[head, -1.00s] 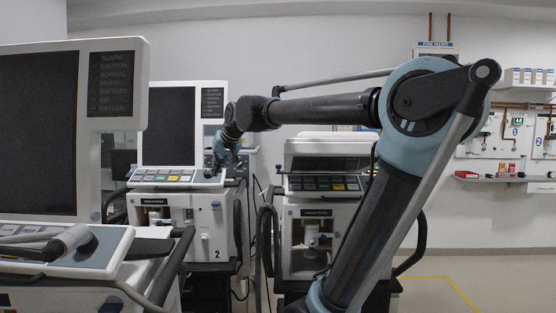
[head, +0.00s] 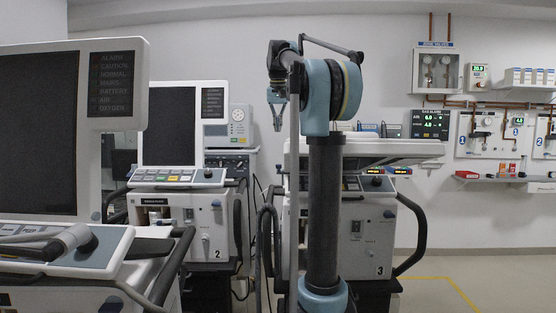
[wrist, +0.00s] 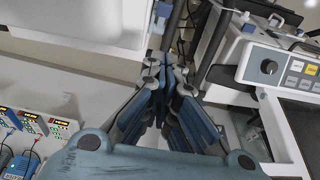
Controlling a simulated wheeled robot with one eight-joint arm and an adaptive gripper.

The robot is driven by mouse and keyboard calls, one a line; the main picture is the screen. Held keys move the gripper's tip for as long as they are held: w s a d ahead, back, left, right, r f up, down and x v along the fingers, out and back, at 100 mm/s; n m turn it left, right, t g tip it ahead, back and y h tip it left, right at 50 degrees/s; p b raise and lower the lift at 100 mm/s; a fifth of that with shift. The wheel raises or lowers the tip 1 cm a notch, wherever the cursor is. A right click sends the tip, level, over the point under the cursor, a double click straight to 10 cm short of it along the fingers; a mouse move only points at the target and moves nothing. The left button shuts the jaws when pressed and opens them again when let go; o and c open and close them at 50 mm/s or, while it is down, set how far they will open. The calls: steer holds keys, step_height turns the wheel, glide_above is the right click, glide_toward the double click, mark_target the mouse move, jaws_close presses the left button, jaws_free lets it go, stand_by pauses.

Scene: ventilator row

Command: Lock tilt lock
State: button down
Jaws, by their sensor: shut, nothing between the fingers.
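No part can be clearly made out as the tilt lock. My gripper (head: 278,122) hangs fingers down in the head view, raised between ventilator 2 and ventilator 3, apart from both. In the wrist view my gripper (wrist: 166,72) has its fingers together with nothing held. Ventilator 2 (head: 182,222) has an upright dark screen (head: 169,125) above its key panel. Ventilator 3 (head: 366,240) has its wide top unit (head: 415,149) lying low and flat. My arm hides part of ventilator 3. The wrist view shows a panel with a black knob (wrist: 268,67) and keys.
A large near ventilator with a screen (head: 38,130) and a side handle fills the left. Hoses (head: 266,235) hang between ventilators 2 and 3. Gas panels (head: 487,135) and a shelf are on the back wall. Floor at the right is clear.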

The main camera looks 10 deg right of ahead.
steer(key=shift+d+r, duration=0.1)
steer(key=shift+d, duration=0.1)
glide_above(279, 165)
steer(key=w, duration=0.5)
steer(key=x, duration=0.3)
steer(key=s+x, duration=0.1)
steer(key=x, duration=0.2)
steer(key=s+x, duration=0.1)
steer(key=x, duration=0.2)
steer(key=shift+d+f, duration=0.25)
steer(key=f, duration=0.1)
steer(key=s+f, duration=0.1)
steer(key=f, duration=0.1)
steer(key=shift+s+a, duration=0.15)
steer(key=shift+s+f, duration=0.3)
steer(key=shift+f, duration=0.15)
steer(key=shift+s+a+f, duration=0.25)
steer(key=shift+s+f, duration=0.35)
steer(key=shift+s, duration=0.35)
steer(key=shift+w, duration=0.1)
